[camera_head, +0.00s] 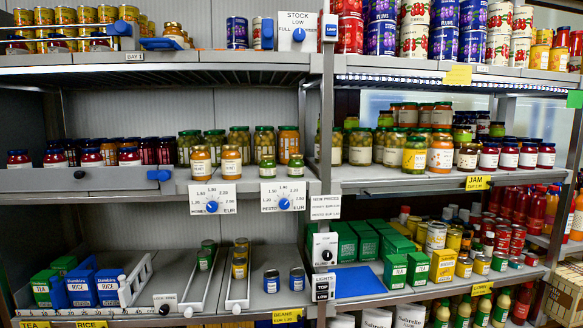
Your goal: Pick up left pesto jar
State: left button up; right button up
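Two small pesto jars with green lids stand upright at the front edge of the middle shelf, above the dial marked PESTO (283,195). The left pesto jar (267,170) has a pale label and stands a little apart from the right pesto jar (296,167). Neither of my grippers shows in the head view, and nothing is seen touching the jars.
Two orange jars (231,163) stand left of the pesto jars. A row of taller jars (264,142) stands close behind. A grey shelf post (325,120) rises to the right. The upper shelf (200,64) overhangs; the shelf front (255,186) is narrow.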

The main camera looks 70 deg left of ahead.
aim_at(267, 164)
jog(key=u, duration=0.3)
jog(key=i, duration=0.75)
jog(key=u, duration=1.25)
jog(key=i, duration=0.6)
jog(key=u, duration=0.55)
